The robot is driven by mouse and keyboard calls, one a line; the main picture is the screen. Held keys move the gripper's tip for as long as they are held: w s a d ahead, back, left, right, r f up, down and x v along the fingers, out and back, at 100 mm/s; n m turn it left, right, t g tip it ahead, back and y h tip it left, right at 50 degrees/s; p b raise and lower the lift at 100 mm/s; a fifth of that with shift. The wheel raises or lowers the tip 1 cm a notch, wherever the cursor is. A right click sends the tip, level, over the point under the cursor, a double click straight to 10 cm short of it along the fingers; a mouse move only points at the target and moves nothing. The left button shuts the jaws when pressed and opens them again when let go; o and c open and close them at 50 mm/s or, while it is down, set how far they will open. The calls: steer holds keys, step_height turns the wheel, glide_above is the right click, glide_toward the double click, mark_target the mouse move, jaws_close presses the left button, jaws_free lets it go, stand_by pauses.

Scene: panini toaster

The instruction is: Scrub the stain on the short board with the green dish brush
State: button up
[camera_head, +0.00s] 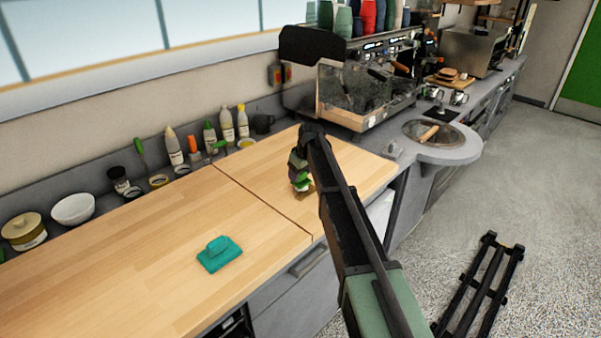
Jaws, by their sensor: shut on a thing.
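The short board (355,160) is the right-hand wooden section of the counter, past a dark seam. My gripper (301,181) is over its left part, pointing down and shut on the green dish brush (303,186). Only a bit of bright green and white shows between the jaws; my arm and gripper hide the rest. A small brown patch (309,193), seemingly the stain, shows on the board right beside the brush's lower end. I cannot tell whether the brush touches the board.
Bottles (174,146), a white bowl (73,208) and a lidded pot (24,231) line the back. A coffee machine (365,85) stands behind the short board. The long board's middle is mostly clear.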

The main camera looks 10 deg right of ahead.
steer(key=shift+f+b, duration=0.6)
stand_by(1.1)
stand_by(0.4)
steer(key=shift+s+a, duration=0.6)
steer(key=shift+a, duration=0.2)
steer(key=shift+s+a, duration=0.6)
steer(key=shift+a, duration=0.2)
steer(key=shift+w, duration=0.1)
steer(key=shift+w+d, duration=0.65)
steer(key=shift+d, duration=0.3)
steer(key=shift+w+d, duration=0.6)
steer(key=shift+d, duration=0.35)
steer(key=shift+w, duration=0.1)
steer(key=shift+w+d, duration=0.45)
steer(key=shift+d, duration=0.2)
steer(key=shift+w+d, duration=0.4)
steer(key=shift+d, duration=0.25)
steer(key=shift+a, duration=0.1)
